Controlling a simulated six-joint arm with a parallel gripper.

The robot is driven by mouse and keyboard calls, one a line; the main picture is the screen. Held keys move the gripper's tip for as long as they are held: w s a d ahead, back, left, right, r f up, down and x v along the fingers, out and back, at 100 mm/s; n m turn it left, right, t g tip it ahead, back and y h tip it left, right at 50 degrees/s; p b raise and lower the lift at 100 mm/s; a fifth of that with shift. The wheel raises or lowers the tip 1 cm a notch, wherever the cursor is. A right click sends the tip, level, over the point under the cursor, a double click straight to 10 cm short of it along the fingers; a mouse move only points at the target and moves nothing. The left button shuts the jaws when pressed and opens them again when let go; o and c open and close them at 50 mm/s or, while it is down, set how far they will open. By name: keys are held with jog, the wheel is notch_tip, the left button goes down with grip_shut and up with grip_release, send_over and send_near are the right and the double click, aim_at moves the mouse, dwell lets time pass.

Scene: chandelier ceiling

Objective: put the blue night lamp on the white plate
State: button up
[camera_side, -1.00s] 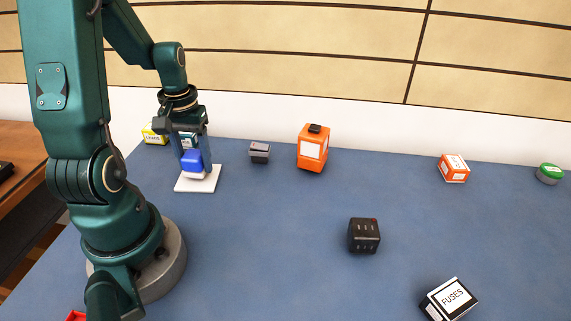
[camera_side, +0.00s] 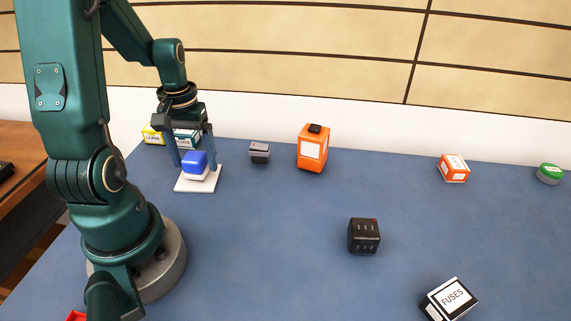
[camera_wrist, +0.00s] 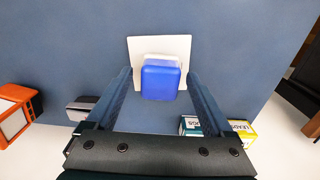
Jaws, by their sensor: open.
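The blue night lamp (camera_side: 195,163), with a white base, stands upright on the white plate (camera_side: 182,186). In the wrist view the blue lamp (camera_wrist: 161,79) lies between my spread fingers, on the square white plate (camera_wrist: 140,45). My gripper (camera_side: 192,165) is open around the lamp, with a finger on either side and a gap to each. In the wrist view my gripper (camera_wrist: 160,80) shows both fingers wide apart. The lamp's underside is hidden.
A yellow box (camera_side: 151,137) and a teal-and-white box (camera_side: 187,138) stand behind the plate. A small grey item (camera_side: 260,152) and an orange box (camera_side: 312,150) stand to the right. A black cube (camera_side: 364,236) and a fuses box (camera_side: 449,300) are farther off.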

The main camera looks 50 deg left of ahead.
aim_at(194, 156)
notch_tip(194, 156, up, 10)
jog(key=d+r+m+t, duration=0.2)
jog(key=d+m+t, duration=0.3)
jog(key=d, duration=1.3)
jog(key=m, duration=0.4)
jog(key=shift+s+d+r+t, duration=0.15)
jog(key=shift+s+r+t, duration=0.1)
jog(key=shift+r+t, duration=0.05)
